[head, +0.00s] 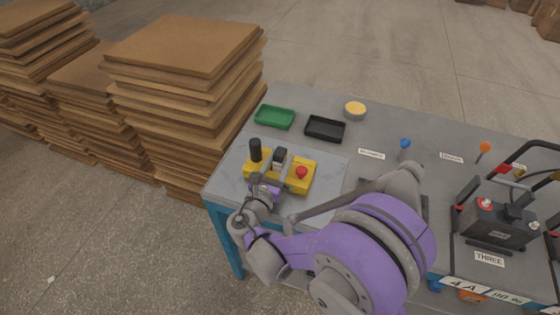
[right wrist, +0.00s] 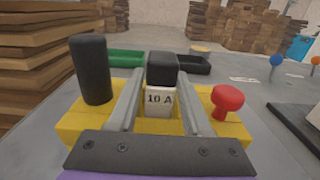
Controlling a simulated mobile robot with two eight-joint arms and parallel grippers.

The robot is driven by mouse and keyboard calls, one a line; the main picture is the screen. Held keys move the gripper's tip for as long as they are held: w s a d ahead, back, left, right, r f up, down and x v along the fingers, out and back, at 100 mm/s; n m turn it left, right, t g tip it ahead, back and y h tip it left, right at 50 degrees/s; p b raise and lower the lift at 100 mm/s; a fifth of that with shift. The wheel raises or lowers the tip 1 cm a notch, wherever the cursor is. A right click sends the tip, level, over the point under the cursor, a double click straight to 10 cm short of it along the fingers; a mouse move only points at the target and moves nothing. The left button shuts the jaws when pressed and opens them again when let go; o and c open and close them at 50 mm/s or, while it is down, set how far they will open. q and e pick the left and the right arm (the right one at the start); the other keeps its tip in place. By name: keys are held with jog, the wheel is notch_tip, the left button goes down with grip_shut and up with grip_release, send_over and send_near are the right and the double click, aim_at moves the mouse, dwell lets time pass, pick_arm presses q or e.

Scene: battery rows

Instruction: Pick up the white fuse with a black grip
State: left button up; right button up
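The white fuse with a black grip (right wrist: 160,101) stands upright on a yellow base (right wrist: 235,129), marked "10 A". In the head view the fuse (head: 279,161) is in the middle of the yellow base (head: 302,186), between a black cylinder and a red knob. My right gripper (head: 266,188) is at the near side of the base. In the right wrist view its two fingers (right wrist: 161,75) are apart, one to each side of the fuse, with narrow gaps showing. It appears open and empty. My left gripper is not in view.
The black cylinder (right wrist: 91,70) stands close left of the fingers, the red mushroom knob (right wrist: 227,100) close right. Behind lie a green tray (head: 274,117), a black tray (head: 325,128) and a yellow-topped round tin (head: 355,109). A battery unit (head: 495,225) stands right. Board stacks (head: 185,90) rise left of the table.

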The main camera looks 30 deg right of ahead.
grip_shut()
jog(key=shift+r, duration=0.1)
